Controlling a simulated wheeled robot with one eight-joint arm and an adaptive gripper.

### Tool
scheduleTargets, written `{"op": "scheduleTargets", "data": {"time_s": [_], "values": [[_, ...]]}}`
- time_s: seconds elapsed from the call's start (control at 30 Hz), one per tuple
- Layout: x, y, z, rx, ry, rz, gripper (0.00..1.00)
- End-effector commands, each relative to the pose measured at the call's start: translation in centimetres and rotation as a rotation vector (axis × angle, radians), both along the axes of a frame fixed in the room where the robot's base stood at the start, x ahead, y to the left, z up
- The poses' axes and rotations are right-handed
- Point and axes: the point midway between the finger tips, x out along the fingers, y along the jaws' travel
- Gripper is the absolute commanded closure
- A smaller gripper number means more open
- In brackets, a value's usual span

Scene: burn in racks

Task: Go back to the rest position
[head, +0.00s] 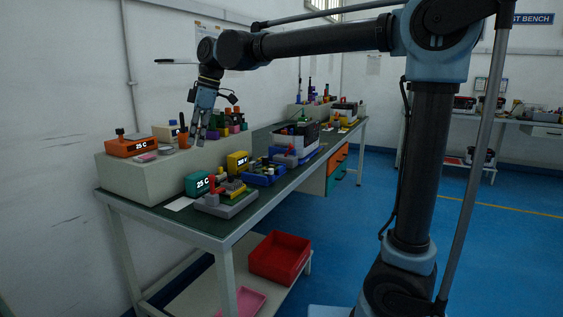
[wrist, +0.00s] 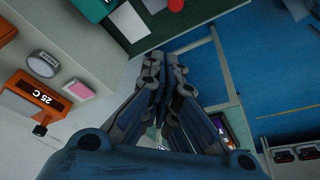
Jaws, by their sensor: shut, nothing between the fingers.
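My gripper (head: 200,135) hangs from the raised arm above the left part of the workbench in the head view, over the back shelf, fingers pointing down. In the wrist view my gripper (wrist: 173,65) shows its fingers close together and empty. The orange unit reading 25 C (head: 131,146) sits on the shelf to its left; it also shows in the wrist view (wrist: 38,97). A teal unit reading 25 C (head: 198,184) and a yellow unit (head: 237,161) stand on the bench below and right of my gripper.
The bench (head: 240,222) carries blue trays, grey fixtures and boxes toward its far end. A red bin (head: 280,257) and a pink tray (head: 242,302) lie on the lower shelf. A second bench (head: 540,124) stands at the back right. The blue floor between is clear.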

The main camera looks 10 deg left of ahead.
Motion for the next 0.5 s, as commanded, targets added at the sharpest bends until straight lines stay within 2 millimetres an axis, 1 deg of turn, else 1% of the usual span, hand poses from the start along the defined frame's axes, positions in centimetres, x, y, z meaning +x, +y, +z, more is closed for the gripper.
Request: {"op": "scheduleTargets", "data": {"time_s": [0.07, 0.17, 0.2, 0.27, 0.3, 0.37, 0.4, 0.47, 0.5], "values": [[1.1, -1.9, -0.3, -0.005, 0.002, -0.050, 1.00], [2.9, -5.7, -1.0, -0.014, 0.005, -0.152, 1.00], [3.6, -7.5, -1.4, -0.019, 0.007, -0.203, 1.00], [4.6, -10.4, -2.1, -0.025, 0.012, -0.284, 1.00], [5.2, -12.3, -2.6, -0.029, 0.014, -0.337, 1.00], [5.9, -15.2, -3.3, -0.036, 0.017, -0.417, 1.00], [6.3, -17.1, -3.9, -0.041, 0.019, -0.470, 1.00], [6.6, -19.9, -4.7, -0.045, 0.024, -0.549, 1.00], [6.8, -21.7, -5.4, -0.048, 0.027, -0.603, 1.00]]}}
